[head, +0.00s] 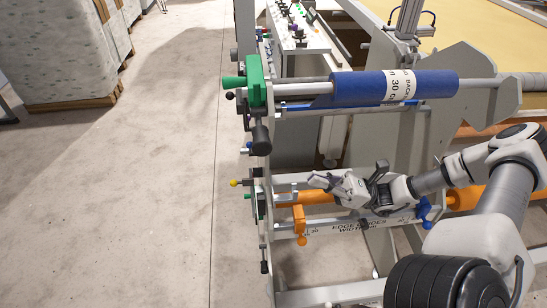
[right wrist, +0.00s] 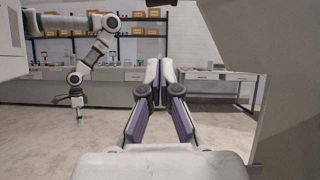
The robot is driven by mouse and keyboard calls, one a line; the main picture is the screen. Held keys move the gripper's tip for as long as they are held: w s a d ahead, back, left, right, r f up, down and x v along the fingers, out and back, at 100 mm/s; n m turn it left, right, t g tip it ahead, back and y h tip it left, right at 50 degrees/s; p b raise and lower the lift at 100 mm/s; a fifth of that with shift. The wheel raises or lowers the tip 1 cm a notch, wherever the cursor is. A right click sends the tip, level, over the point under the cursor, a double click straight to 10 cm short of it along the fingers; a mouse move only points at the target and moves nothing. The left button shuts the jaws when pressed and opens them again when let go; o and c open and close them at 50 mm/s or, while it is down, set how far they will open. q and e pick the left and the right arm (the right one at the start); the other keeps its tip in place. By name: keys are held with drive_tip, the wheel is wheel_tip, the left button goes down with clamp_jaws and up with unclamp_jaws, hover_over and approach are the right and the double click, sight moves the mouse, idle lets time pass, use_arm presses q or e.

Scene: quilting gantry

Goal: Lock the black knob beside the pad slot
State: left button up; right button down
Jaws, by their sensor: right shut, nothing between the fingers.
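My right gripper (head: 318,181) is in front of the frame's lower rails, fingers pointing left. It is shut and empty; its fingertips show close together in the right wrist view (right wrist: 160,72). A large black knob (head: 261,138) hangs under the green bracket (head: 255,80), above and left of my right gripper and clear of it. A smaller black knob (head: 265,267) is low on the side plate. I cannot tell which is beside the pad slot; the slot is not clear. What looks like my left gripper (right wrist: 79,106) hangs down in the right wrist view, too small to read.
A blue roll (head: 395,87) lies across the top. An orange clamp (head: 299,222) and a blue clamp (head: 424,210) sit on the scale rail (head: 350,226). A yellow knob (head: 234,183) sticks out left. The floor (head: 150,200) left of the frame is clear.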

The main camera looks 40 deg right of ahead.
sight(260, 130)
drive_tip(key=s+d+r+x, duration=0.1)
drive_tip(key=r+x, duration=0.1)
drive_tip(key=x, duration=1)
drive_tip(key=shift+a+r, duration=0.2)
drive_tip(key=shift+r, duration=0.25)
drive_tip(key=shift+w, duration=0.25)
